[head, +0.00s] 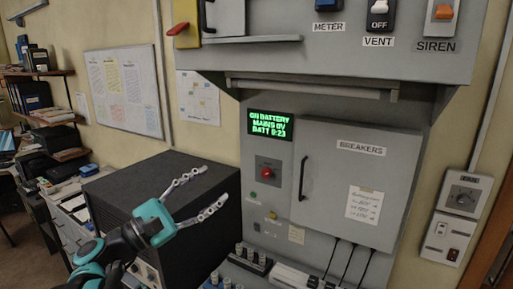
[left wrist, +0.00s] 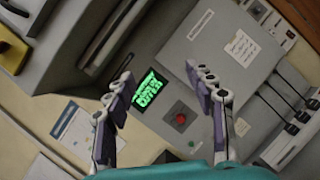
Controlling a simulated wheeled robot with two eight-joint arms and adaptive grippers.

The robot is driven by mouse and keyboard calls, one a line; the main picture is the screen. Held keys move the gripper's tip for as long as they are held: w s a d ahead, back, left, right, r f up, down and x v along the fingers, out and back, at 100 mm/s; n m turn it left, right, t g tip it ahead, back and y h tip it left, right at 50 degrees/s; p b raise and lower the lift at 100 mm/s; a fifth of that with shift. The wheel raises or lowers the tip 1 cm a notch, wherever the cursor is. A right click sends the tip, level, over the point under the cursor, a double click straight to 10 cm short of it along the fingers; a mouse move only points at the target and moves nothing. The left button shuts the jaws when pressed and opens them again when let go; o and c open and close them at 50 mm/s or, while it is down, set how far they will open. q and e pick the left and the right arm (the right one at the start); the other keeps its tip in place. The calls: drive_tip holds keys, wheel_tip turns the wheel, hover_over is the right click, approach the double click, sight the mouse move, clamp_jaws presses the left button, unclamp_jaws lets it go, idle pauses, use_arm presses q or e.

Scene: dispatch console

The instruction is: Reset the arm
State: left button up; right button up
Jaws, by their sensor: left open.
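My left gripper (head: 213,190) is open and empty in the head view, in front of a black cabinet and left of the grey console. In the left wrist view its two fingers (left wrist: 165,105) are spread, with the green-lit display (left wrist: 150,88) and the red button (left wrist: 181,119) showing between them. My right gripper is not in view.
The black cabinet (head: 130,190) stands at the lower left, close to my left arm. An overhanging upper panel (head: 340,50) carries METER, VENT and SIREN switches. A whiteboard (head: 125,90) and shelves (head: 45,110) are at the left. Cables run below the breakers door.

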use_arm(q)
drive_tip(key=s+d+f+m+g+y+b, duration=0.1)
drive_tip(key=s+f+m+g+y+b, duration=0.15)
drive_tip(key=f, duration=0.85)
drive_tip(key=s+d+f+m+g+y+b, duration=0.2)
drive_tip(key=s+f+m+y+b, duration=0.15)
drive_tip(key=f, duration=0.75)
drive_tip(key=s+d+f+m+g+y+b, duration=0.1)
drive_tip(key=s+f+m+g+y+b, duration=0.2)
drive_tip(key=f, duration=0.9)
drive_tip(key=s+a+f+m+y+b, duration=0.3)
drive_tip(key=s+a+f+m, duration=0.1)
drive_tip(key=f, duration=0.5)
drive_tip(key=s+a+f+m+y+b, duration=0.3)
drive_tip(key=s+a+f+m+y, duration=0.1)
drive_tip(key=a+f, duration=0.3)
wheel_tip(320, 180, down, 2)
drive_tip(key=shift+s+m+t, duration=0.3)
drive_tip(key=shift+s+t, duration=0.05)
drive_tip(key=shift+s, duration=0.1)
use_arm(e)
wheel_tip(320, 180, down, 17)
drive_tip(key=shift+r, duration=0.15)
